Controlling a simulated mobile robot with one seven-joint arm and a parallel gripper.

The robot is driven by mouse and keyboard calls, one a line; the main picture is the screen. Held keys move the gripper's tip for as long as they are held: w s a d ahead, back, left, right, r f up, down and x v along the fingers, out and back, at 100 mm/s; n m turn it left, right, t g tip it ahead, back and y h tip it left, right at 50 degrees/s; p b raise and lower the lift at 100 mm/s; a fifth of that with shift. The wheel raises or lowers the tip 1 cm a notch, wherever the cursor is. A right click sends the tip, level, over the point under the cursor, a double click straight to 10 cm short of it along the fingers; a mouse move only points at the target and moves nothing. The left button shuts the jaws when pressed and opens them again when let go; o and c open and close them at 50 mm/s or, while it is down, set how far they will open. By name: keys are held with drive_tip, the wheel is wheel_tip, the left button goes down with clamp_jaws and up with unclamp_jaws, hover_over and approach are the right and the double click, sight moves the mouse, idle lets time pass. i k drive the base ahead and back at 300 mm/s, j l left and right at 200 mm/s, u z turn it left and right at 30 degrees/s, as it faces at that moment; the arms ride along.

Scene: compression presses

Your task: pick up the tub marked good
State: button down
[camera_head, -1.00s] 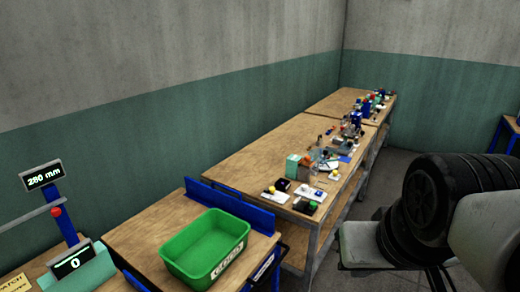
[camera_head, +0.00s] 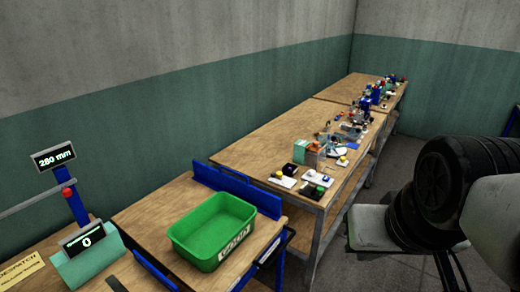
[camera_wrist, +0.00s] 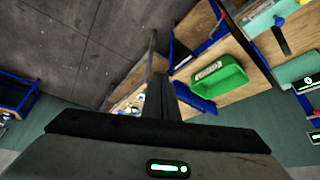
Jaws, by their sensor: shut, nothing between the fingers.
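A green open-topped tub (camera_head: 214,226) with a white label on its front sits on a wooden bench top. The tub looks empty. It also shows in the wrist view (camera_wrist: 222,84), right of my gripper. My gripper (camera_wrist: 160,84) is shut, its two dark fingers together with nothing held, apart from the tub. In the head view my arm fills the right edge and the fingertips cannot be made out.
A blue upright panel (camera_head: 237,188) stands behind the tub. A long bench (camera_head: 270,150) with many small items runs towards the far corner. At left are a "280 mm" display (camera_head: 53,156) and a "0" display (camera_head: 84,238). Grey floor (camera_head: 375,270) is open at the lower right.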

sight(206, 236)
drive_tip(key=k+j+u, duration=0.15)
drive_tip(key=k, duration=0.5)
drive_tip(key=l+u, duration=0.1)
drive_tip(key=u, duration=1.55)
drive_tip(key=i+l, duration=0.1)
drive_tip(key=l, duration=0.35)
drive_tip(key=i+l, duration=0.15)
drive_tip(key=l, duration=0.3)
drive_tip(key=i+l+u, duration=0.1)
drive_tip(key=l, duration=0.35)
drive_tip(key=i+l, duration=0.1)
drive_tip(key=l, duration=0.35)
drive_tip(key=i+l, duration=0.15)
drive_tip(key=l, duration=0.3)
drive_tip(key=i+l+u, duration=0.1)
drive_tip(key=l, duration=0.35)
